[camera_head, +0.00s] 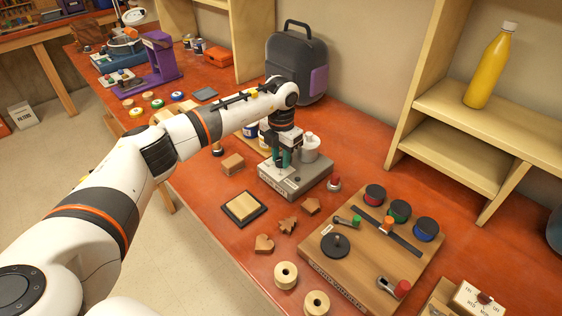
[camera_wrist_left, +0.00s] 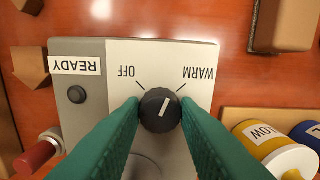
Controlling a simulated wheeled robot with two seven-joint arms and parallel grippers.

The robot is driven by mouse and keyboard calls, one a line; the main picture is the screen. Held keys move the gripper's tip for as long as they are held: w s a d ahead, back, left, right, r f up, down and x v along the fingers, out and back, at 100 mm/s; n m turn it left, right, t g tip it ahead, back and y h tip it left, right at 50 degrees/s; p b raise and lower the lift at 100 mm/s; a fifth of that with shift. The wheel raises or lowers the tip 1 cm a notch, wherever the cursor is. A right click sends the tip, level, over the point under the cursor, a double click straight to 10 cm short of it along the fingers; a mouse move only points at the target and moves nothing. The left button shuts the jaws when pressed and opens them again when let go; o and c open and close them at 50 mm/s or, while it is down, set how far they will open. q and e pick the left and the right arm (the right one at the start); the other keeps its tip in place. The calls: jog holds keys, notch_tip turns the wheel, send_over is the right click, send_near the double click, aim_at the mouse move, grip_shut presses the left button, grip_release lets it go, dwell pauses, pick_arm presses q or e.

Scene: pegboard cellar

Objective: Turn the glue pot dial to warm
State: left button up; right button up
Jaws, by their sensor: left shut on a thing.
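The glue pot (camera_head: 310,149) is white and stands on a grey heater base (camera_head: 296,187) on the red bench. The base also fills the middle of the left wrist view (camera_wrist_left: 85,125). Its round black dial (camera_wrist_left: 160,111) has a white pointer line that lies between the OFF and WARM marks, leaning slightly towards WARM (camera_wrist_left: 198,74). My left gripper (camera_head: 281,160) reaches down over the base, and its green fingers are shut on the dial from both sides. The dial is hidden by the gripper in the head view. My right gripper is not in view.
A wooden board (camera_head: 350,265) with coloured discs stands right of the base, with a red-topped button (camera_head: 334,184) between them. A tan block (camera_head: 232,164) and a framed pad (camera_head: 243,208) lie to the left. A grey backpack (camera_head: 297,60) stands behind.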

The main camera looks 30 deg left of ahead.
aim_at(281, 159)
pick_arm(q)
jog(key=m+b, duration=0.2)
jog(key=m, duration=0.3)
jog(key=shift+r, duration=0.1)
dwell(0.4)
jog(key=o, duration=1)
jog(key=shift+c, duration=0.2)
notch_tip(281, 159, up, 12)
jog(key=b, duration=0.3)
